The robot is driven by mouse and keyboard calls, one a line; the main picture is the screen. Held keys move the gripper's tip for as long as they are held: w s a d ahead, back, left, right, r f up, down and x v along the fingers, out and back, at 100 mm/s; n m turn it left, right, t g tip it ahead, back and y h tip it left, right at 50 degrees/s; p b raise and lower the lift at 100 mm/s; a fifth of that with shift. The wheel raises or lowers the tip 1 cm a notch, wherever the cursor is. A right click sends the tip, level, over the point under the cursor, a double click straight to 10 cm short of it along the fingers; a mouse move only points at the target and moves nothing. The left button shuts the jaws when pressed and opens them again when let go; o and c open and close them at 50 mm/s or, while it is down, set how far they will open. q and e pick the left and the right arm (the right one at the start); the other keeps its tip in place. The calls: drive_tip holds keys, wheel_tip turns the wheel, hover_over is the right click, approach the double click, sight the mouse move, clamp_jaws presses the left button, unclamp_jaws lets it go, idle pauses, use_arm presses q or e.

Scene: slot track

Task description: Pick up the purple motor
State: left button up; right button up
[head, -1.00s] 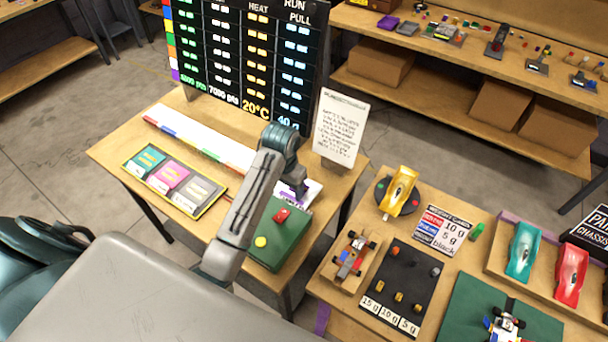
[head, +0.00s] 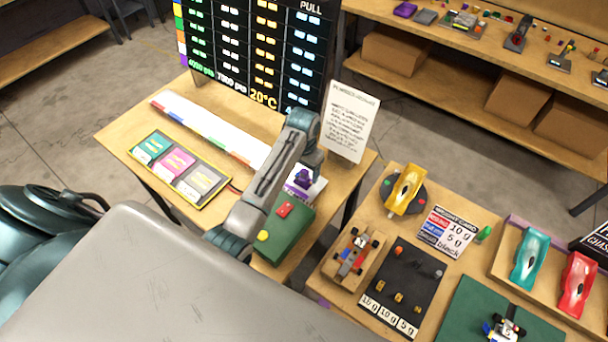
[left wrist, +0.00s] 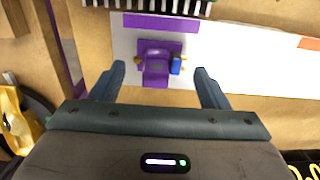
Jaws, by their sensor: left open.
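The purple motor (left wrist: 156,64) lies on a white card (left wrist: 124,48) with a purple stripe, in the left wrist view. It has a small blue piece on its right side and brownish bits at both sides. In the head view the motor (head: 304,177) shows as a purple shape on the table, just below my left gripper (head: 310,163). In the left wrist view my left gripper (left wrist: 159,72) is open, its fingertips on either side of the motor with gaps between. Nothing is held. My right gripper is not in view.
A green box (head: 287,230) with red and yellow buttons stands in front of the motor. A sign (head: 348,122) stands behind it. A yellow car (head: 405,188) is on the table to the right. A long white strip (head: 200,128) lies to the left.

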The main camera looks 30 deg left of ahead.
use_arm(q)
drive_tip(key=shift+f, duration=1.15)
drive_tip(key=c, duration=1.1)
drive_tip(key=shift+r, duration=0.2)
